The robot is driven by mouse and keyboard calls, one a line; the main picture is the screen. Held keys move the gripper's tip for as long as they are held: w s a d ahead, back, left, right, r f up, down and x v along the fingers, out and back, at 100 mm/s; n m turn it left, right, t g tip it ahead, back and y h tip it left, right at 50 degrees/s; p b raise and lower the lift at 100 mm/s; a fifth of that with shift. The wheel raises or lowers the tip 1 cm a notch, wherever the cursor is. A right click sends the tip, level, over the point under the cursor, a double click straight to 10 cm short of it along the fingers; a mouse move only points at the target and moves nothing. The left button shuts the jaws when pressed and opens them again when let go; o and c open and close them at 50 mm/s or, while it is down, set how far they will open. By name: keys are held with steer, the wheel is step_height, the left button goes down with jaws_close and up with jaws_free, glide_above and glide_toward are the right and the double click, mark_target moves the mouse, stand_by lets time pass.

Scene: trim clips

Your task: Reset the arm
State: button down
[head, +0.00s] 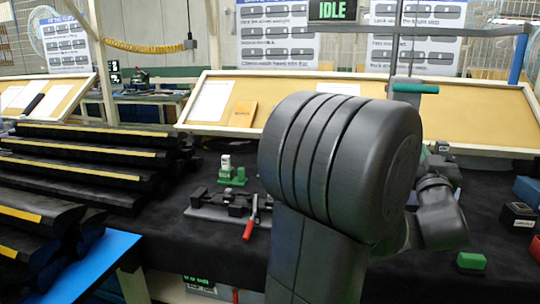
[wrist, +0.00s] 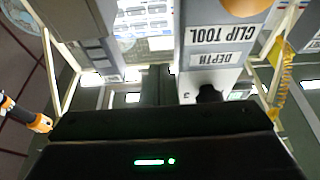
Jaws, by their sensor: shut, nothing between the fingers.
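My arm (head: 340,165) fills the middle and right of the head view, with a large dark rounded joint in front and a smaller link (head: 440,215) behind it. I cannot make out my gripper's fingers in the head view. In the wrist view, the dark gripper body with a small green light spans the bottom, and my gripper's fingers (wrist: 157,84) stick up from it, together and empty. A grey unit (wrist: 222,52) labelled CLIP TOOL and DEPTH, upside down in the picture, is just right of the fingers.
Dark trim pieces with yellow strips (head: 85,158) are stacked at left beside a blue surface (head: 75,272). A fixture with a red lever (head: 250,220) and a green-based device (head: 231,172) stand on the dark bench. A green block (head: 471,261) lies at right. Tilted boards (head: 235,105) line the back.

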mark_target(434, 89)
steer(key=shift+r+p, duration=5.2)
steer(key=shift+r, duration=1.95)
steer(key=shift+r, duration=0.15)
